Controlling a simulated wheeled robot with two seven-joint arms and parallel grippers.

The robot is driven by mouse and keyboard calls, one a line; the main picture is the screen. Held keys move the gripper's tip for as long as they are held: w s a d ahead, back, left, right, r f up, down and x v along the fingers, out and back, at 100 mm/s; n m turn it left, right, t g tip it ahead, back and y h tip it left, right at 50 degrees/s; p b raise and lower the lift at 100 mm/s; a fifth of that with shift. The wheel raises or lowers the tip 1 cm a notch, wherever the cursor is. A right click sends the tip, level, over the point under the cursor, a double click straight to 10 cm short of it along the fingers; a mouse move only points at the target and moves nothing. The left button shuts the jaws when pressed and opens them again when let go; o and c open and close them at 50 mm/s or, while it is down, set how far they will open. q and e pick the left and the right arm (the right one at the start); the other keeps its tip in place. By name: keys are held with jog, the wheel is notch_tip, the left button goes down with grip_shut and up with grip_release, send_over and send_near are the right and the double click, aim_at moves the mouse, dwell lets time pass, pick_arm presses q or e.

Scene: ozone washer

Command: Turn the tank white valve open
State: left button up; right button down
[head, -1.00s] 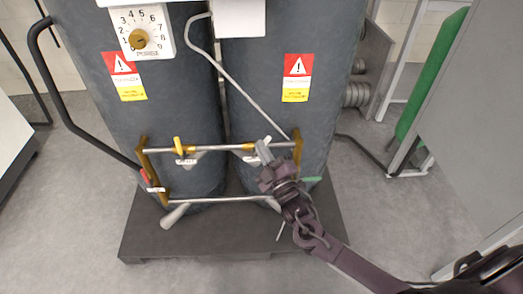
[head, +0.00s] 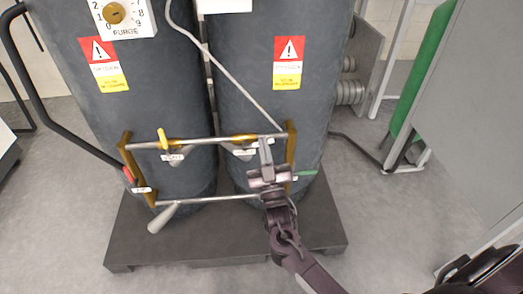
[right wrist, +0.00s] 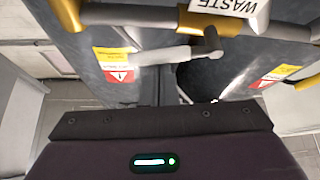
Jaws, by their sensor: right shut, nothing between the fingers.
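The white valve lever (right wrist: 175,54) shows in the right wrist view as a pale bar beside a gold pipe fitting (right wrist: 222,21) with a white WASTE label (right wrist: 228,5). In the head view the WASTE fitting is on the upper pipe, and my gripper hides most of the lever. My right gripper (head: 266,145) is shut and empty, with its grey fingers at that pipe, just right of the fitting. I cannot tell whether it touches the lever. My left gripper is not in view.
Two dark tanks (head: 265,75) stand on a black base (head: 130,235). A yellow valve (head: 163,138), a red valve (head: 128,174) and a green valve (head: 305,173) sit on the pipe frame. A pale cone-shaped handle (head: 163,216) hangs low. Floor is clear in front.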

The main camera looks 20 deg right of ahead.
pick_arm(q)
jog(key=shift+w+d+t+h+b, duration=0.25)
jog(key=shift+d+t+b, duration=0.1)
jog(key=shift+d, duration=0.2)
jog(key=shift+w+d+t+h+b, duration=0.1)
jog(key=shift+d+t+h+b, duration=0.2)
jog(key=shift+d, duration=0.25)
pick_arm(e)
jog(key=shift+d+f+m+h, duration=0.1)
jog(key=shift+f+m+h, duration=0.2)
jog(key=shift+m+h, duration=0.6)
jog(key=shift+d+f+m+h, duration=0.1)
jog(key=shift+f+m+h, duration=0.3)
jog(key=shift+m, duration=0.8)
jog(key=shift+r+g, duration=0.1)
jog(key=shift+g, duration=0.2)
jog(key=shift+r, duration=0.1)
